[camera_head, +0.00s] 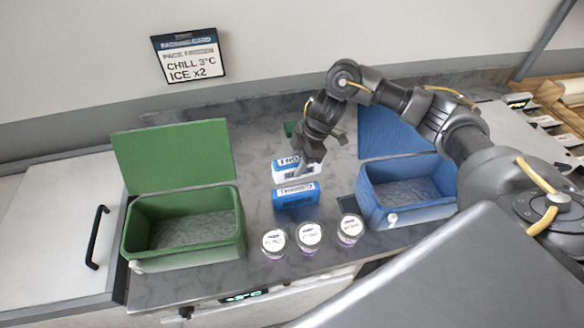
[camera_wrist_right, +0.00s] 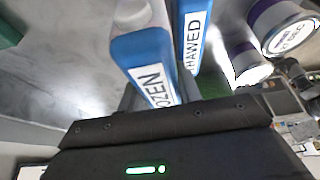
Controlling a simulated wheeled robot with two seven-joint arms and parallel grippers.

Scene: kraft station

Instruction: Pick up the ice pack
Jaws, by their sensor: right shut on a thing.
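The frozen ice pack (camera_head: 286,173), a white and blue block, stands behind the thawed pack on the grey counter in the head view. My right gripper (camera_head: 309,160) comes down on it from above and is shut on it. In the right wrist view the pack labelled "OZEN" (camera_wrist_right: 143,62) rises just beyond the dark gripper body, which hides its near end. The blue pack labelled "THAWED" (camera_head: 296,196) is beside it, apart from the fingers; it also shows in the wrist view (camera_wrist_right: 190,20). My left gripper is not in view.
An open green box (camera_head: 185,255) stands left and an open blue box (camera_head: 410,215) right. Three vials with white lids (camera_head: 309,234) stand in front of the packs. A wall card (camera_head: 188,56) reads "CHILL 3°C ICE x2". The counter between the green box and packs is clear.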

